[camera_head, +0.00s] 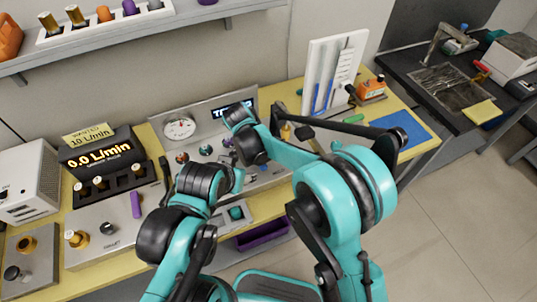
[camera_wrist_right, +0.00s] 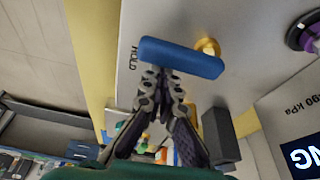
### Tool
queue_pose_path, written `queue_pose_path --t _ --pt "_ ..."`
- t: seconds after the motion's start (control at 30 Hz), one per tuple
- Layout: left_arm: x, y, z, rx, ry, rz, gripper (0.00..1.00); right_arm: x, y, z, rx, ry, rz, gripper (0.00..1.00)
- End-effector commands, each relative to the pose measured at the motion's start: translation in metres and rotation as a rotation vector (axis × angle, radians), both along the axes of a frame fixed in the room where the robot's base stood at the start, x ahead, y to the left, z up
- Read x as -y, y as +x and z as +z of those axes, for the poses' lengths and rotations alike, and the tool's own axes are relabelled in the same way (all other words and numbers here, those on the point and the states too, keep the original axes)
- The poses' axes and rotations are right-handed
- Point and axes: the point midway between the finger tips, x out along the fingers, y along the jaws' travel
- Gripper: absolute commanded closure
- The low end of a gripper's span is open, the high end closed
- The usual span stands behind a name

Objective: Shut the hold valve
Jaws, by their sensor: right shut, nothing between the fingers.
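In the right wrist view a blue bar handle (camera_wrist_right: 182,57) sits across a brass stem (camera_wrist_right: 208,46) on a pale panel, beside the printed word HOLD. My right gripper (camera_wrist_right: 162,75) is shut and empty, its fingertips right against or just beside the bar's lower edge; I cannot tell whether they touch. In the head view a small blue part (camera_head: 258,168) shows on the panel behind my right arm. My right gripper is largely hidden there by my own arm links. I cannot make out my left gripper.
A purple knob (camera_wrist_right: 306,34) and a dark block (camera_wrist_right: 220,150) stand near the handle. The head view shows a dial gauge (camera_head: 180,128), a flow display reading 0.0 L/min (camera_head: 100,155), and a white rack (camera_head: 333,72). A purple tray (camera_head: 262,235) is at the front edge.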

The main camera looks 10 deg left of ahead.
Motion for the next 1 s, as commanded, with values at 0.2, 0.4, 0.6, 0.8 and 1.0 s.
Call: queue_pose_path --t 0.2,0.4,0.6,0.8,1.0 --pt "0.000 0.000 0.000 0.000 0.000 0.000 0.50 -0.002 -0.003 0.000 -0.001 0.000 0.002 1.00" --pt "0.000 0.000 0.000 0.000 0.000 0.000 0.50 -0.002 -0.003 0.000 -0.002 0.001 0.003 1.00" --pt "0.000 0.000 0.000 0.000 0.000 0.000 0.50 -0.002 -0.004 0.000 -0.003 0.001 0.004 1.00" --pt "0.000 0.000 -0.001 0.000 0.000 0.000 0.50 0.003 0.001 -0.001 -0.003 0.002 0.002 1.00" --pt "0.000 0.000 -0.004 0.000 0.000 0.000 0.50 0.034 0.027 -0.001 -0.002 0.001 -0.001 1.00"
